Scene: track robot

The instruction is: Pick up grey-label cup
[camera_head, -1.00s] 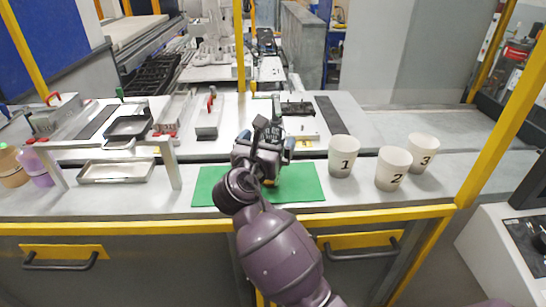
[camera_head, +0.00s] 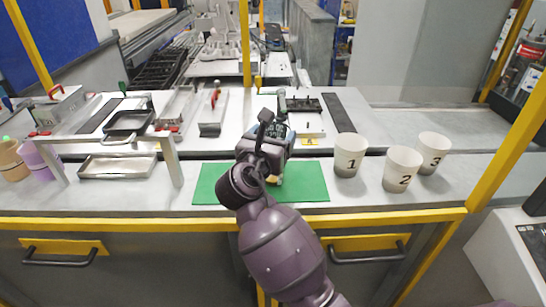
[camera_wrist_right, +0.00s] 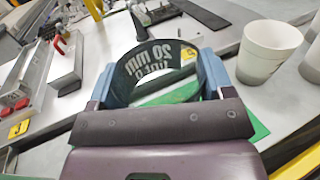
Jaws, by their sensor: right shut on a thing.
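The grey-label cup (camera_wrist_right: 148,68) shows in the right wrist view as a curved dark grey band with "20 min" lettering. It sits between the blue-grey fingers of my right gripper (camera_wrist_right: 155,88), which is shut on it. In the head view my right gripper (camera_head: 268,143) is over the far part of the green mat (camera_head: 308,183). The cup's label (camera_head: 277,130) peeks out beyond the gripper there, and most of the cup is hidden by the gripper. My left gripper is not in view.
White cups marked 1 (camera_head: 350,152), 2 (camera_head: 401,168) and 3 (camera_head: 433,150) stand right of the mat. A metal tray (camera_head: 118,168) lies under a metal frame at left. The mat's front is clear.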

